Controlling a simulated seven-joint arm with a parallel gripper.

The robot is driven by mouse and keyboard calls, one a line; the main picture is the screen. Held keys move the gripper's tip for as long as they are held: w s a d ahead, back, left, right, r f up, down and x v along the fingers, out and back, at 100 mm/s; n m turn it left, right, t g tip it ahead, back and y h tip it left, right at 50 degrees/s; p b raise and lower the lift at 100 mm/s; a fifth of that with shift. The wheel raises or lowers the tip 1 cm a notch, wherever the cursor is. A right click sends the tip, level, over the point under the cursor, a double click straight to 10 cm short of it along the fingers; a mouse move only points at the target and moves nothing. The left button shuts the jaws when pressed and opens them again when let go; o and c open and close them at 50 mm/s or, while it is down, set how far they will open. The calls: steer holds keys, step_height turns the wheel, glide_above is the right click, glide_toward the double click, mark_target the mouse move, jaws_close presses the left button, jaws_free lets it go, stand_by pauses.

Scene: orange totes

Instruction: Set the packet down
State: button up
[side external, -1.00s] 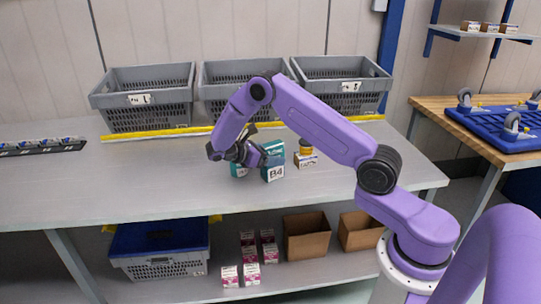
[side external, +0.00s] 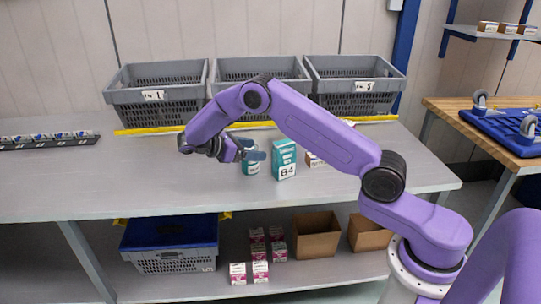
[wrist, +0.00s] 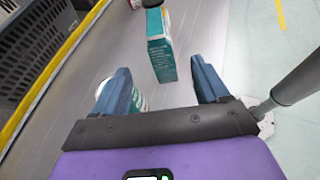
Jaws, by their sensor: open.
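The packet, a teal box with a white B4 label (side external: 285,161), stands upright on the grey table. In the wrist view the teal box (wrist: 161,45) is beyond my fingertips, apart from them. My gripper (side external: 250,152) is open, left of the box in the side view; its two blue fingers (wrist: 160,85) are spread wide. A teal-and-white container (side external: 250,166) stands behind or under my gripper, partly hidden. Part of it shows by the left finger in the wrist view (wrist: 138,101).
Grey crates (side external: 157,110) line the back of the table behind a yellow strip (side external: 160,130). A small white carton (side external: 315,160) is right of the box, partly hidden by my arm. A black rack (side external: 50,145) lies far left. The table's front left is clear.

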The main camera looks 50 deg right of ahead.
steer(key=s+a+r+t+y, duration=0.2)
steer(key=s+a+r+y, duration=0.1)
steer(key=s+a, duration=0.35)
steer(key=s+a+r+t+y, duration=0.35)
steer(key=s+a, duration=0.25)
steer(key=s, duration=0.2)
steer(key=s+y, duration=0.6)
steer(key=s, duration=1.6)
steer(key=shift+s+d+r+m, duration=0.15)
steer(key=shift+d+m, duration=0.05)
steer(key=shift+m, duration=0.1)
steer(key=shift+y, duration=0.25)
